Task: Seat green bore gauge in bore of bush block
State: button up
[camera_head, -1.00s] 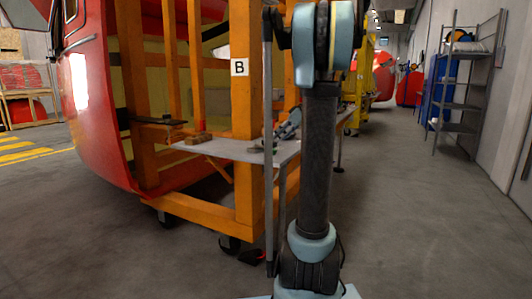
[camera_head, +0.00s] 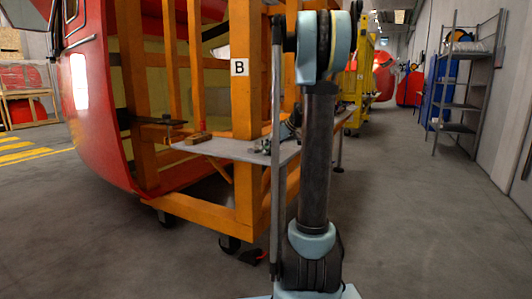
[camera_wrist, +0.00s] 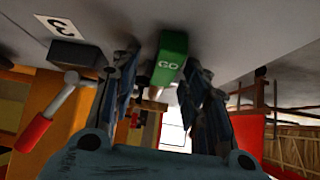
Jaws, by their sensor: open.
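The green bore gauge (camera_wrist: 172,55), marked GO, stands out from the grey surface in the wrist view, which looks upside down. A pale metal end (camera_wrist: 155,92) shows at its free end. My gripper (camera_wrist: 163,85) is open, with one finger on each side of the gauge; I cannot tell whether either touches it. A dark block (camera_wrist: 76,56) lies to the left beside a white label reading 3; I cannot tell whether it is the bush block. In the head view my arm hides most of the gripper, and I cannot make out the gauge.
A red-handled tool (camera_wrist: 48,112) is left of the gripper in the wrist view. The grey shelf (camera_head: 225,150) is fixed to an orange frame (camera_head: 243,190) labelled B. Floor to the right is clear.

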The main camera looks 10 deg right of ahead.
grip_shut()
